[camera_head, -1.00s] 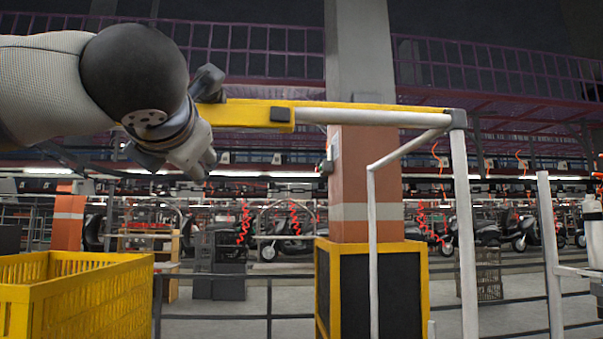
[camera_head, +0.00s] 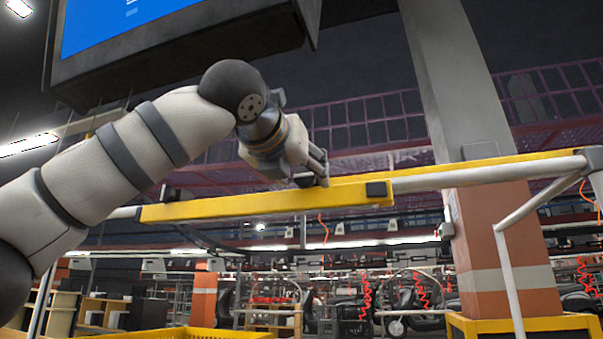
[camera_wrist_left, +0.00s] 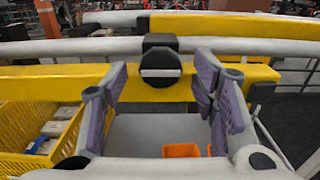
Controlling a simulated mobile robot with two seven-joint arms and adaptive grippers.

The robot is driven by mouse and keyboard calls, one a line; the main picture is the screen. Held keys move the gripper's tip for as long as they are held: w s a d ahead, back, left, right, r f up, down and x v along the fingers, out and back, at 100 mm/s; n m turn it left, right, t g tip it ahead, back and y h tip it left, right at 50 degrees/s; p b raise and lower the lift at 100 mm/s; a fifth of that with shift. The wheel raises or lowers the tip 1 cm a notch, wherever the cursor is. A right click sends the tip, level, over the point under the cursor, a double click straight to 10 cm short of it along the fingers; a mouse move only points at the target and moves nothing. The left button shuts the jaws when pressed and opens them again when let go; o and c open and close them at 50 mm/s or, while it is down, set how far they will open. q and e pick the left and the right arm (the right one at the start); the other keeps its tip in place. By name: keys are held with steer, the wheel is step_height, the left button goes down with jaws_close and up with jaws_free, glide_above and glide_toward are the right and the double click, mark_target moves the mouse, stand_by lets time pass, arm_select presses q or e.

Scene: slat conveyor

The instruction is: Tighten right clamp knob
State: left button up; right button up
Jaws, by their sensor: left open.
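A yellow bar (camera_head: 240,205) crosses the head view on a white pipe rail. A black clamp knob (camera_wrist_left: 160,64) with a round face sits on the yellow bar in the wrist view, with a black block above it. My left gripper (camera_head: 318,172) is at the bar, its fingers pointing down and right. In the wrist view its purple-padded fingers are open, one on each side of the knob, with a gap between. In the head view the gripper covers most of that spot. Another black block (camera_head: 378,190) sits at the bar's right end.
A yellow crate (camera_wrist_left: 40,140) with boxes lies below left in the wrist view. An orange object (camera_wrist_left: 181,150) shows below the fingers. A screen (camera_head: 180,40) hangs above my left arm. A pillar (camera_head: 490,230) stands behind the rail at right.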

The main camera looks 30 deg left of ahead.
arm_select(q)
steer(key=shift+w, duration=0.1)
steer(key=c, duration=1.2)
steer(key=shift+o, duration=0.2)
